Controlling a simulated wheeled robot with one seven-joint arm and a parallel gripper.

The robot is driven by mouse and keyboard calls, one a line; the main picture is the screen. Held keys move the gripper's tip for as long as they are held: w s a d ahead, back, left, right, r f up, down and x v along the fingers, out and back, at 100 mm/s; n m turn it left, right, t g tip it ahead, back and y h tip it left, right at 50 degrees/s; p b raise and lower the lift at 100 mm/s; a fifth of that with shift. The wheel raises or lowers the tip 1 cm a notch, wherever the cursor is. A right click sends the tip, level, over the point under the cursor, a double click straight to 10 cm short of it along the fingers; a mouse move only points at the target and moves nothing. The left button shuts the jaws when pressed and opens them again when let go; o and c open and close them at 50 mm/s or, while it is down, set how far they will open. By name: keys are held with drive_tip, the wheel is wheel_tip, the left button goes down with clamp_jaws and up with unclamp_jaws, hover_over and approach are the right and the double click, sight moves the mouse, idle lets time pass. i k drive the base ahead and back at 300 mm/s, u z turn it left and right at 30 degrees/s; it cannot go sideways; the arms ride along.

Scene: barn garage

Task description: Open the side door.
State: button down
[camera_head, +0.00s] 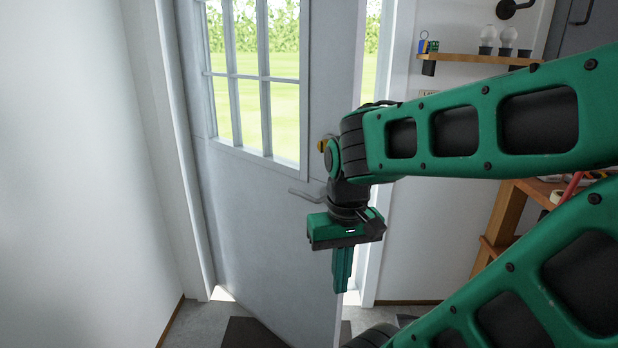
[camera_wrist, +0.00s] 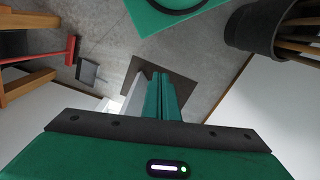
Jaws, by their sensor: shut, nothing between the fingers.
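The side door (camera_head: 258,215) is a grey-white panel with a several-pane window. It stands ajar, swung into the room from its left side, with a bright gap along its right edge. Its lever handle (camera_head: 306,194) is on the right part of the door, and a brass lock piece (camera_head: 322,144) shows above, partly behind my arm. My gripper (camera_head: 342,270) points down at the door's free right edge, its green fingers shut and empty. The fingers also show in the wrist view (camera_wrist: 162,95), beside a pale edge that looks like the door. Whether they touch it, I cannot tell.
A dark mat (camera_wrist: 143,78) lies on the concrete floor by the door. A dustpan (camera_wrist: 90,73) and a red broom (camera_wrist: 71,50) are on the left in the wrist view, with a dark bin (camera_wrist: 255,28) at upper right. A wall shelf (camera_head: 470,60) and wooden workbench (camera_head: 500,225) stand right of the doorway.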

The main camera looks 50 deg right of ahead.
sight(263, 256)
drive_tip(key=u, duration=0.2)
drive_tip(key=k, duration=1.25)
drive_tip(key=z, duration=0.7)
drive_tip(key=i, duration=1)
drive_tip(key=u, duration=0.05)
